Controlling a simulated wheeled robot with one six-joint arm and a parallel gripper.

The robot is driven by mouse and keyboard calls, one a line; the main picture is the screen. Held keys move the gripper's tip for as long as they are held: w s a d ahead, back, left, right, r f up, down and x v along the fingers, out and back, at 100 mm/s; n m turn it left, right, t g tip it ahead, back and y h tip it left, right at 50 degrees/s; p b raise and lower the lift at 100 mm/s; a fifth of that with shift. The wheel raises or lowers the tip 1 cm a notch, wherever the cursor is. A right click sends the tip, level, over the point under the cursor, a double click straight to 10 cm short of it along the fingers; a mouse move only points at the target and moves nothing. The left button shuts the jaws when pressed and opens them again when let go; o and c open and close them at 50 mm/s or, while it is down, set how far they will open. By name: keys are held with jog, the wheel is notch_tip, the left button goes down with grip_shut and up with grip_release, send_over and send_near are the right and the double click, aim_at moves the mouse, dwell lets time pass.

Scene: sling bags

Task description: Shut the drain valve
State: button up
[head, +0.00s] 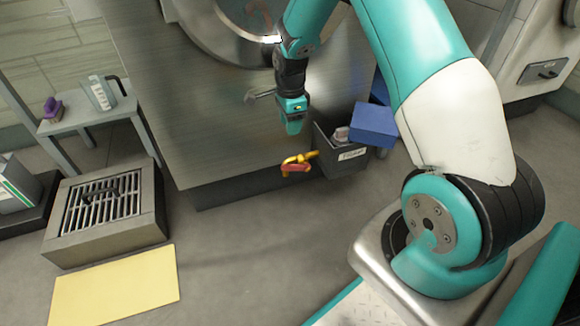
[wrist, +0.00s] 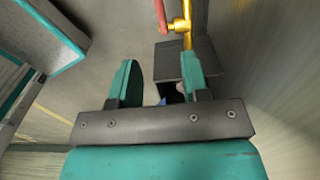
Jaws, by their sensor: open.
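The drain valve (head: 301,158) is a small yellow fitting low on the front of the large grey metal machine. Its red handle (head: 296,168) lies roughly alongside the yellow body. In the wrist view the yellow valve (wrist: 181,24) is at the top, right of centre, with the red handle (wrist: 160,14) beside it on the left. My gripper (head: 293,128) points down above the valve and is apart from it. In the wrist view its two teal fingers (wrist: 160,84) are spread with nothing held between them.
A grey labelled bin (head: 345,163) stands right of the valve, with a blue box (head: 374,124) beside it. The machine's front (head: 205,120) is close behind my gripper. A floor drain grate (head: 101,206), a yellow mat (head: 115,287) and a small table (head: 88,122) are at left. Floor before the valve is clear.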

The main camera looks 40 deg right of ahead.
aim_at(290, 164)
notch_tip(290, 164, down, 16)
jog(key=b, duration=0.7)
jog(key=shift+a+f+b, duration=0.1)
jog(key=shift+f+b, duration=0.15)
jog(key=shift+b, duration=0.1)
grip_shut()
